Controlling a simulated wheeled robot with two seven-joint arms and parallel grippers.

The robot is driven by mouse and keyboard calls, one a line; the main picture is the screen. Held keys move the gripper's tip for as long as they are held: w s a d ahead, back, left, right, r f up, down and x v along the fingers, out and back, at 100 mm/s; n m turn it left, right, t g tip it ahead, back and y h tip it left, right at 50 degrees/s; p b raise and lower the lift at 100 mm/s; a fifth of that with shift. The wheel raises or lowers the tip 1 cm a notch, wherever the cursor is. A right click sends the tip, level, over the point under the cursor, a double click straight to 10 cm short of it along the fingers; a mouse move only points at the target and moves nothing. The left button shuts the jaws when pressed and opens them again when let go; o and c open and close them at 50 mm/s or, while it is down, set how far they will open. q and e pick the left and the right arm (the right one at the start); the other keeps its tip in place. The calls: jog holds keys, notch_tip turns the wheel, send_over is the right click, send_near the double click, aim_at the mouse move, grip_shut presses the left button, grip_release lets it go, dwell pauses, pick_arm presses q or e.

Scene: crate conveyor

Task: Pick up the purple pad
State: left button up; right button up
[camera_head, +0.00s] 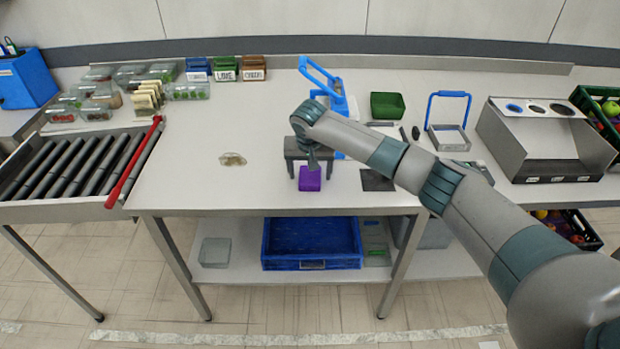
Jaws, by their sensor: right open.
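The purple pad (310,180) is a small purple block near the front edge of the table, left of my right forearm. My right gripper (309,171) is open, its fingers pointing down on either side of the pad's far part. I cannot tell whether the fingers touch the pad. My left gripper is not in view.
A dark flat pad (376,181) lies right of the purple one. A blue stand (337,99) and a green bin (387,106) are behind my arm. A roller conveyor (75,165) with a red bar (135,162) is at left. The table's left middle is mostly clear.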

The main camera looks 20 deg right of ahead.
jog(key=shift+f+p, duration=0.25)
jog(key=shift+p, duration=0.15)
dwell(0.7)
jog(key=c, duration=1.1)
